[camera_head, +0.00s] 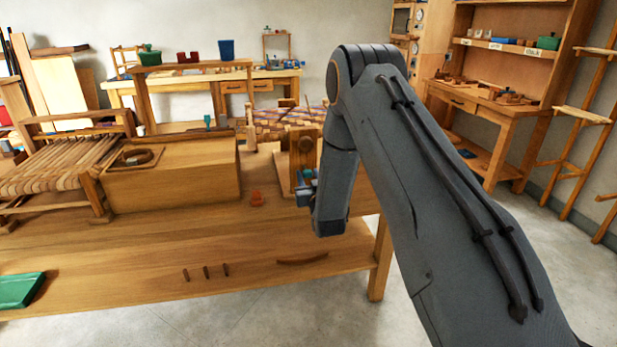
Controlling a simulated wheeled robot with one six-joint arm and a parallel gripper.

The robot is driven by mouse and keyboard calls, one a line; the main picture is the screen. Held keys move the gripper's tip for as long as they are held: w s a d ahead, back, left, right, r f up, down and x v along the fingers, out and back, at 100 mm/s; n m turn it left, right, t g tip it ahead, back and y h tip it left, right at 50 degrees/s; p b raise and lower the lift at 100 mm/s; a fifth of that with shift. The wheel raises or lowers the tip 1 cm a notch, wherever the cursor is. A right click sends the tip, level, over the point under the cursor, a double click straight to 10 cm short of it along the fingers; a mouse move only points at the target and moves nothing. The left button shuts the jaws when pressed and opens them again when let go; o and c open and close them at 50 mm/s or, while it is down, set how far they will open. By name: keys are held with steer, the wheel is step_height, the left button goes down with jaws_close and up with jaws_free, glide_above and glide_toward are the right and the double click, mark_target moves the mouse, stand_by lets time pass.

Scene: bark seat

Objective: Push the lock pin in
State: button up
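An upright wooden fixture (294,158) stands at the right part of the workbench (190,235). A round dark spot shows on its face, and I cannot tell whether it is the lock pin. My gripper (304,188) is at the front of this fixture, low down, with small bluish parts showing left of my dark wrist. My arm hides most of the gripper and the fixture's right side. I cannot tell whether the fingers are open or shut, or whether they touch the fixture. No lock pin can be made out for certain.
A large wooden box (175,180) and a woven seat (60,165) fill the bench's left side. The bench front is clear.

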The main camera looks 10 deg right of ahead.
mark_target(308, 175)
jaws_close()
steer(key=shift+w+f+b, duration=0.1)
steer(key=shift+w+b, duration=0.85)
steer(key=shift+w, duration=0.25)
steer(key=shift+w+r, duration=0.15)
steer(key=shift+r, duration=0.1)
steer(key=shift+o, duration=1.4)
jaws_free()
steer(key=shift+w+f, duration=0.1)
steer(key=shift+w, duration=0.05)
steer(key=s+b, duration=0.1)
steer(key=s, duration=0.7)
